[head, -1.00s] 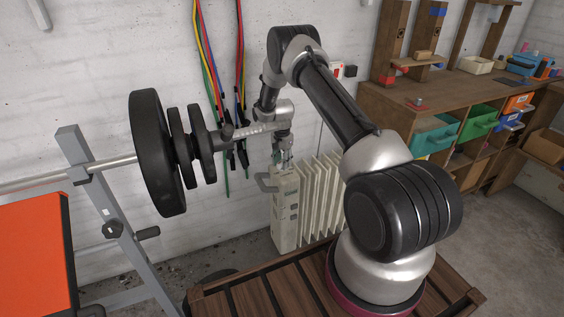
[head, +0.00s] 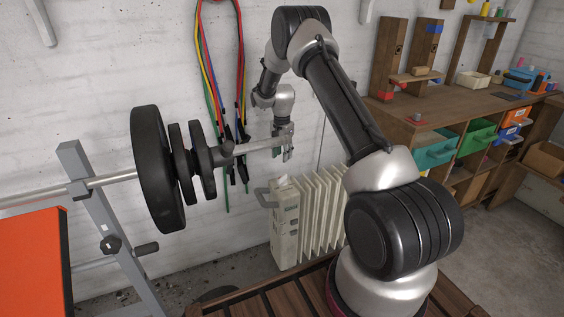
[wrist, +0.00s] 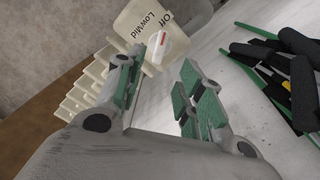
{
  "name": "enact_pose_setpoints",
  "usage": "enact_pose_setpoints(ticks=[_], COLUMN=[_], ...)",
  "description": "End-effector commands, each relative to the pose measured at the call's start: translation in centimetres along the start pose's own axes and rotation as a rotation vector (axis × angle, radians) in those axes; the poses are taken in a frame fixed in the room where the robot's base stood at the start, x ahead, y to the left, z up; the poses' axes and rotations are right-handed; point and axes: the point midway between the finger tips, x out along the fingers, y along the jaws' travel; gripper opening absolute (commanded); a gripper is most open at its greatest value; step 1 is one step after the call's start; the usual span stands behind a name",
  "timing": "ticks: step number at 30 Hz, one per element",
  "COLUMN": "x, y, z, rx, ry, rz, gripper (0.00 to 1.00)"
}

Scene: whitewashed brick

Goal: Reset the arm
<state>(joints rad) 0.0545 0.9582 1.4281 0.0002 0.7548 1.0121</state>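My arm (head: 345,105) rises from its base and bends down, with its wrist beside the barbell's end. My gripper (head: 288,155) hangs pointing down above the top of the cream radiator heater (head: 285,218), apart from it. In the wrist view my gripper (wrist: 160,72) has its two green-padded fingers spread, with nothing between them. Beyond them is the heater's control panel (wrist: 147,25), marked Off, Low and Mid, with a white and red dial (wrist: 160,46).
A barbell with black plates (head: 155,170) rests on a grey rack (head: 95,215) at left, its end close to my wrist. Coloured bands (head: 213,70) hang on the white wall behind. A wooden workbench (head: 430,112) with bins stands at right.

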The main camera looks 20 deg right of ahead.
Motion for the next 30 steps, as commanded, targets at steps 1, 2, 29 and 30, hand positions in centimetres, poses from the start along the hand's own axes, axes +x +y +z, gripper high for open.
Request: enact_pose_setpoints(ticks=[1,2,29,30], x=[-0.2,-0.2,-2.4,-3.8], y=[0.0,0.0,9.2,10.1], z=[0.0,0.0,5.8,6.5], rx=[0.0,0.0,-0.506,-0.544], ry=[0.0,0.0,-0.146,-0.154], rz=[0.0,0.001,0.139,0.14], gripper=[0.38,0.38,0.38,0.38])
